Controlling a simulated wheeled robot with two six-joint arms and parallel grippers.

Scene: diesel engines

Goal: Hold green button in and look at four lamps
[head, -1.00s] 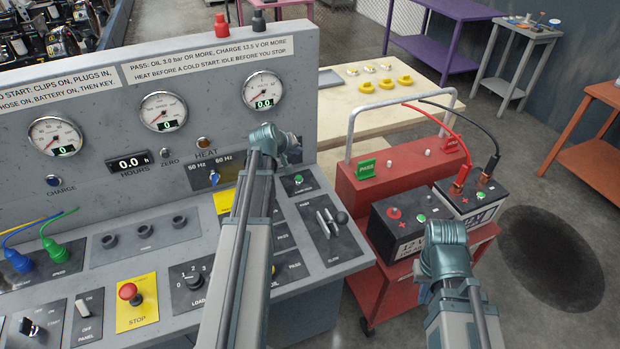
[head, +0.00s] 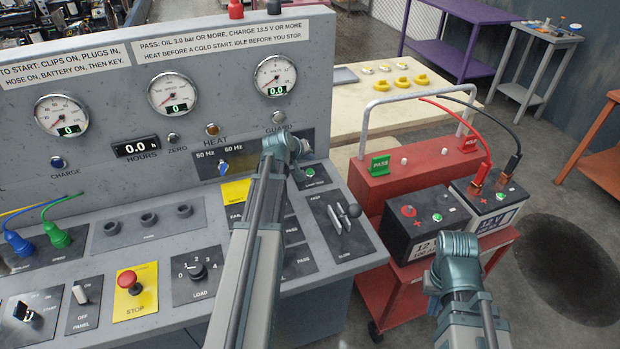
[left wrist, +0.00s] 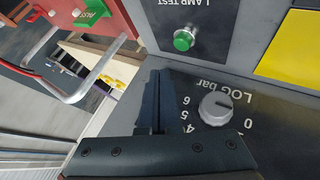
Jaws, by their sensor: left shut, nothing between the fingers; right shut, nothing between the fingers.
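The green button (left wrist: 184,40) under the words LAMP TEST shows in the left wrist view. It also shows in the head view (head: 311,172) on the sloping desk. My left gripper (left wrist: 160,82) is shut and empty, its tips just short of the button and apart from it in the picture. In the head view my left gripper (head: 300,174) is beside the button, partly hidden by its wrist. On the upright panel I see a blue CHARGE lamp (head: 57,162), an amber HEAT lamp (head: 212,129) and a pale GUARD lamp (head: 278,117). My right gripper (head: 430,284) is mostly hidden, over the cart.
A grey LOG bar knob (left wrist: 215,109) is right of my left fingertips. A red STOP button (head: 128,280) and a lever pair (head: 346,212) are on the desk. A red cart (head: 400,285) with two batteries stands to the right.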

